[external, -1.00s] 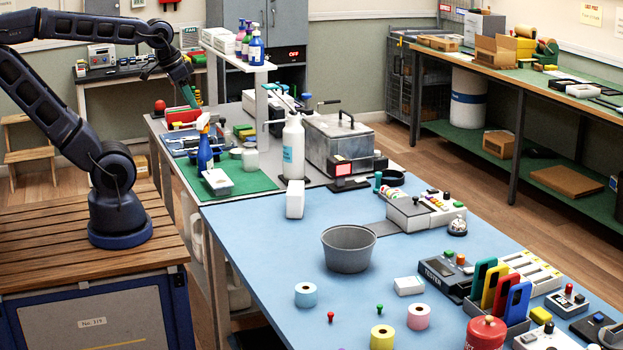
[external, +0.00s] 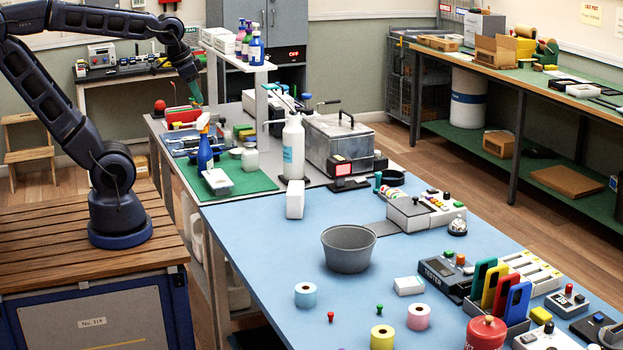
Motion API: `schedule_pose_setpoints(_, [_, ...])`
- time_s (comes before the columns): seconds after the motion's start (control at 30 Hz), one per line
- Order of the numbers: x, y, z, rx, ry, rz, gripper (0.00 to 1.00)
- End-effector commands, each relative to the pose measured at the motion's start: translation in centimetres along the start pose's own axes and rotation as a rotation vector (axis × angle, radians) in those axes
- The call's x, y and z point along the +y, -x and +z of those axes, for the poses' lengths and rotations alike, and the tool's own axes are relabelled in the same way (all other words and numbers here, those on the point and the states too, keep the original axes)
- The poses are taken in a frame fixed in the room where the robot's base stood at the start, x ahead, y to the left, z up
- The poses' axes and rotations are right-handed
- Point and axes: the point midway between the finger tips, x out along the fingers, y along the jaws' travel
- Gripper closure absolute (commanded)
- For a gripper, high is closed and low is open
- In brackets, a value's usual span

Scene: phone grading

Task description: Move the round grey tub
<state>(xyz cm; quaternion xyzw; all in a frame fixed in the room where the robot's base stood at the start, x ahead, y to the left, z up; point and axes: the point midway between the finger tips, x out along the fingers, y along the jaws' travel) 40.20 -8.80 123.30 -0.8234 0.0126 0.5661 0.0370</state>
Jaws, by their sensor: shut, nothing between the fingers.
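The round grey tub (external: 348,250) stands upright on the blue mat (external: 262,232), near the middle of the table. Its open top faces up and it looks empty, though its floor is only partly visible. My gripper (external: 197,98) is shut and empty. It is at the far left, above the back end of the bench near the red file rack, well away from the tub. Its fingers are small and greenish in this view.
The mat left of the tub is clear.

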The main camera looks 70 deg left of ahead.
Motion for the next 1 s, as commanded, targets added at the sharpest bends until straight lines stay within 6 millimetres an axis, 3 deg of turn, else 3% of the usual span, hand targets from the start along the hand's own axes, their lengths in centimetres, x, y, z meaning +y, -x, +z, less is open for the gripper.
schedule_pose_setpoints(0.47, [5.5, -2.7, -10.7, -0.148, -0.353, -0.058, 1.0])
schedule_pose_setpoints(1.0, [16.1, -9.9, -20.4, -0.283, -0.751, -0.068, 1.0])
